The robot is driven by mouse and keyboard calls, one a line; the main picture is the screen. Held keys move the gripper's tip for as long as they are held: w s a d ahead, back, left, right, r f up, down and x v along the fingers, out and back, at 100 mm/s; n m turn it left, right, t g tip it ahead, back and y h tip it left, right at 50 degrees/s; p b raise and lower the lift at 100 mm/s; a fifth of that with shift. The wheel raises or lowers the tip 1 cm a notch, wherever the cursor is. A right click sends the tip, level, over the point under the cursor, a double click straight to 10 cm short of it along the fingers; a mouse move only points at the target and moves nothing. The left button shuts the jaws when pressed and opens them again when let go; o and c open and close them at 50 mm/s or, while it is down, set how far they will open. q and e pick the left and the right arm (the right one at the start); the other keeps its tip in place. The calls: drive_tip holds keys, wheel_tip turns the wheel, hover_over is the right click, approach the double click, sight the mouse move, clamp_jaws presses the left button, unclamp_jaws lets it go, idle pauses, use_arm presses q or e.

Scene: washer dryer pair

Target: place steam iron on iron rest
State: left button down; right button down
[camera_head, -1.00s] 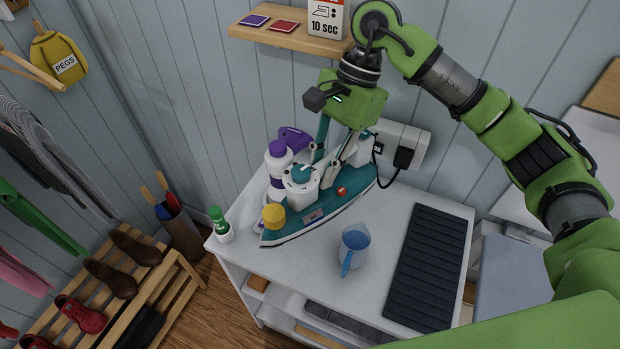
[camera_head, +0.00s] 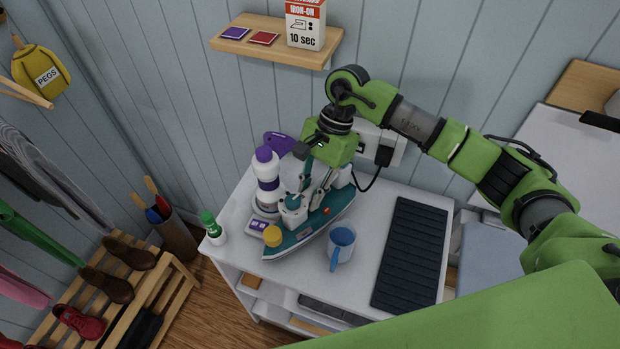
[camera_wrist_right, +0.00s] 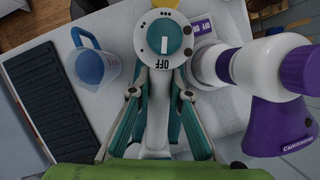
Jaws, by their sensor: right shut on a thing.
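The steam iron (camera_head: 326,217), teal and white with a yellow cap at its front, is over the left part of the white table. My right gripper (camera_head: 316,186) is shut on its handle from above. In the right wrist view, the gripper (camera_wrist_right: 158,112) has one finger on each side of the pale handle, behind the iron's dial (camera_wrist_right: 165,38) marked OFF. Whether the sole touches the table is unclear. The iron rest, a dark ribbed mat (camera_head: 411,254), lies empty on the table's right side. My left gripper is out of view.
A blue measuring jug (camera_head: 341,246) stands between iron and mat. A white bottle with a purple cap (camera_head: 267,180) and a green-capped bottle (camera_head: 213,229) stand left. A wall socket with a black plug (camera_head: 384,152) is behind. The white table (camera_head: 300,278) is bare in front.

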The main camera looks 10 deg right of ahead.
drive_tip(key=shift+w+f+p, duration=0.2)
drive_tip(key=shift+f+p, duration=0.45)
drive_tip(key=shift+f, duration=0.15)
drive_tip(key=shift+f+b, duration=0.1)
drive_tip(key=shift+b, duration=0.2)
drive_tip(key=c, duration=1.9)
unclamp_jaws()
drive_tip(key=shift+s+d, duration=0.1)
